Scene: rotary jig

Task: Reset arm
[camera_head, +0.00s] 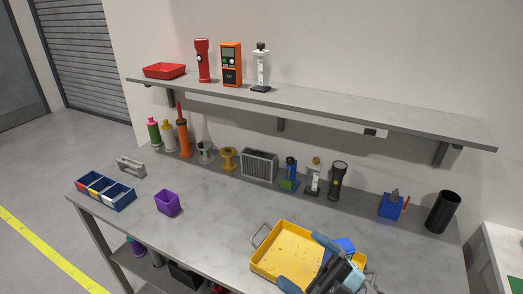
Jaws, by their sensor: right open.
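My right gripper (307,264) is at the bottom of the head view, over the right part of a yellow tray (262,262) on the workbench. Its two blue-tipped fingers are spread apart, with nothing seen between them. A blue object (346,244) shows just behind the gripper at the tray's right side, partly hidden by it. Whether it lies in the tray is unclear. My left gripper is out of view.
The grey workbench (215,222) is clear left of the tray, around a purple bin (167,204). Bottles, spools, a speaker-like box (259,164) and a black flashlight (337,181) line the back. A shelf (320,108) overhangs. A black cylinder (442,212) stands right.

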